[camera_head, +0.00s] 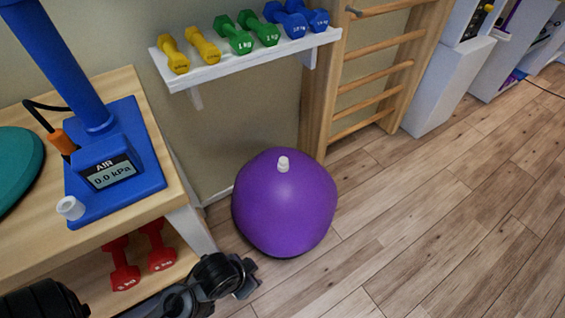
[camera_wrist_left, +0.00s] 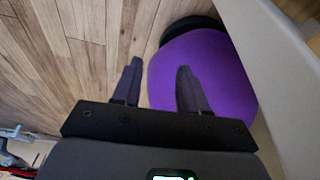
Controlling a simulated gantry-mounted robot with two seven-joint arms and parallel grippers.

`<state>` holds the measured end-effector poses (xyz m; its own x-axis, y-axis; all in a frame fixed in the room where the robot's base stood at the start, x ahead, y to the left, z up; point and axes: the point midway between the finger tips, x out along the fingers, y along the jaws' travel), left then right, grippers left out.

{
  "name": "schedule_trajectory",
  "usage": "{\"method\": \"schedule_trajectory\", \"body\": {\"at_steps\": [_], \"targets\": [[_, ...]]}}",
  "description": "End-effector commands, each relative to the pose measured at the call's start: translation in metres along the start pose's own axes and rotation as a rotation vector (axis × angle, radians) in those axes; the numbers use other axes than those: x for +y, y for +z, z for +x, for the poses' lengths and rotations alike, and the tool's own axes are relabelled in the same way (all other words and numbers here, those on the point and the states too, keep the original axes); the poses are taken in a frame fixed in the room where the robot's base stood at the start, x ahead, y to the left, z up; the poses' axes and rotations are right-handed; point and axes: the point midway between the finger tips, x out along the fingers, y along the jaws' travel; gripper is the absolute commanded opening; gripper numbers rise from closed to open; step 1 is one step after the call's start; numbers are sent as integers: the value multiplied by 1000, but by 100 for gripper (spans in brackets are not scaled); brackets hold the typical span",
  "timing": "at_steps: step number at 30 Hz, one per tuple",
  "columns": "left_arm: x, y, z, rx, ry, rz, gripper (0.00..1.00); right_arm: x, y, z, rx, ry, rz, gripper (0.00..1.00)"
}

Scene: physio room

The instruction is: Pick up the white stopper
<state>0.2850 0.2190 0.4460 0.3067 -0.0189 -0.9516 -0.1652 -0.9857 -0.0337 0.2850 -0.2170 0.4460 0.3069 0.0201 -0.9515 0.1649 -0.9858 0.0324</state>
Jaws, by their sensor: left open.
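A small white stopper (camera_head: 283,164) sits on top of the purple ball (camera_head: 284,205), which rests on the floor. Another white cap-like piece (camera_head: 70,208) is on the front left corner of the blue pump base (camera_head: 125,190); I cannot tell whether it is a stopper too. My left gripper (camera_head: 248,278) is low in front of the ball, at the bottom of the head view. In the left wrist view its two fingers (camera_wrist_left: 158,82) are apart and empty, with the purple ball (camera_wrist_left: 220,75) beyond them. The stopper is not visible there. My right gripper is not in view.
The wooden table (camera_head: 150,95) with the pump is at the left, with red dumbbells (camera_head: 123,265) on its lower shelf. A white wall shelf (camera_head: 245,60) with several dumbbells is above and behind the ball. Wall bars (camera_head: 375,75) stand behind. Floor to the right (camera_head: 450,210) is clear.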

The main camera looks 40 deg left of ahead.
Motion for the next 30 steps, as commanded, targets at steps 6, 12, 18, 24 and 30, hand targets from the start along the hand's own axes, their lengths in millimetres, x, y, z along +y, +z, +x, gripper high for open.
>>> {"method": "schedule_trajectory", "body": {"at_steps": [6, 12, 18, 24, 30], "targets": [[0, 0, 0, -1, 0, 0, 43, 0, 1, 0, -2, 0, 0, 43], [0, 1, 1, -2, 0, 0, 43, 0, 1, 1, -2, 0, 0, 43], [0, 1, 1, -2, 0, 0, 59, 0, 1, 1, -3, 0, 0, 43], [0, 1, 1, -2, 0, 0, 63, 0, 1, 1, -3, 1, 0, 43], [3, -13, -4, 32, 2, 39, 63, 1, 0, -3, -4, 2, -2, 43]]}}
